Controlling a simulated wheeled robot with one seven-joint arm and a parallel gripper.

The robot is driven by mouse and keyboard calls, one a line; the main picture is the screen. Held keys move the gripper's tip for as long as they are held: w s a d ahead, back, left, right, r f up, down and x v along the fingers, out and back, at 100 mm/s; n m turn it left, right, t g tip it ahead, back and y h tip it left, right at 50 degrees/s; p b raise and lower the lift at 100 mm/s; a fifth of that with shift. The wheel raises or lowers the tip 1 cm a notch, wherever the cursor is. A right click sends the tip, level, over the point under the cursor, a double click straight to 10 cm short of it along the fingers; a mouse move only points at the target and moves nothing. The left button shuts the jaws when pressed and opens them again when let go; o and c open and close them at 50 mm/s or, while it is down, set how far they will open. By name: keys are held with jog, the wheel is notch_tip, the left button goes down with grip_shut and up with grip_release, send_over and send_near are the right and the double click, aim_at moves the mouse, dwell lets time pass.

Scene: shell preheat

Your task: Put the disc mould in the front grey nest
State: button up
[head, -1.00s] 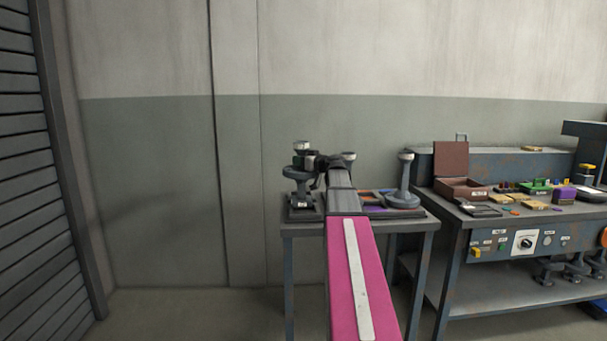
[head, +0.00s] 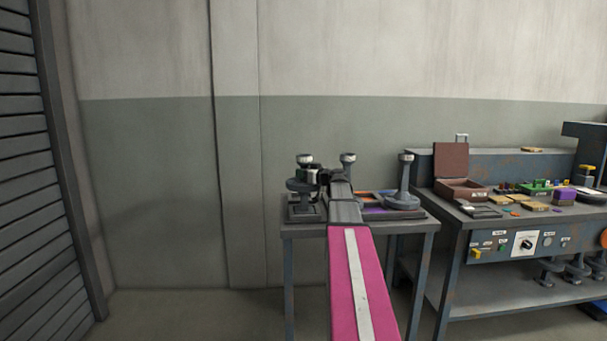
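A grey mould with a round, disc-like body (head: 302,186) and an upright stem with a pale cap is at the left of the small table. My gripper (head: 314,176) is at its stem, just below the cap, and appears shut on it; the fingers are small and partly hidden by my arm. A dark grey nest block (head: 304,213) lies directly under the disc. I cannot tell whether the disc touches it or hangs just above.
Another capped mould (head: 403,190) stands at the table's right, beside purple and orange patches. A third pale cap (head: 347,158) shows behind my arm. A workbench (head: 460,213) with an open brown box (head: 462,189) and small parts stands to the right. My arm hides the table's middle.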

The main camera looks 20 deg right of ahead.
jog(key=o, duration=0.4)
jog(key=shift+r, duration=0.1)
jog(key=v, duration=1.2)
